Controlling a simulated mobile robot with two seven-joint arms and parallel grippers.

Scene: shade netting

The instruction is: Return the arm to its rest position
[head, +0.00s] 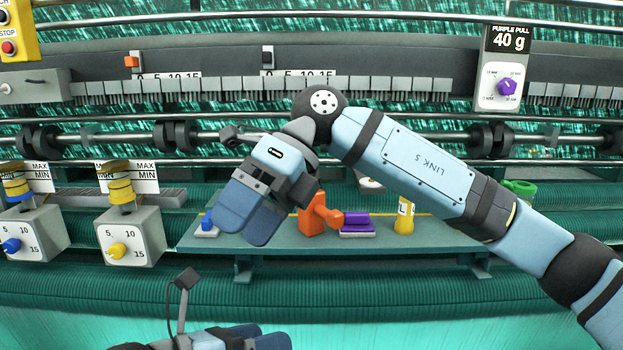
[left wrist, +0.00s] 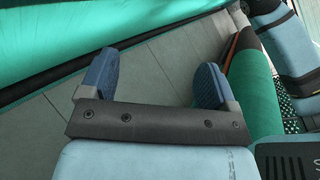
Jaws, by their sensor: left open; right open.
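My right arm reaches in from the right of the head view and crosses in front of the machine. Its gripper (head: 247,222) has blue fingers, hangs in front of the small shelf and holds nothing that I can see. My left gripper (head: 262,338) shows at the bottom edge of the head view, low and partly cut off. In the left wrist view the left gripper (left wrist: 152,78) is open, its blue fingers wide apart with nothing between them, above grey floor.
A shelf (head: 410,238) carries an orange tool (head: 313,212), a purple block (head: 356,219), a yellow tag (head: 404,215) and a blue-topped piece (head: 207,225). Dial boxes (head: 130,235) stand left. A purple-pull dial (head: 502,85) is upper right. A green roll (left wrist: 250,95) lies beside the left gripper.

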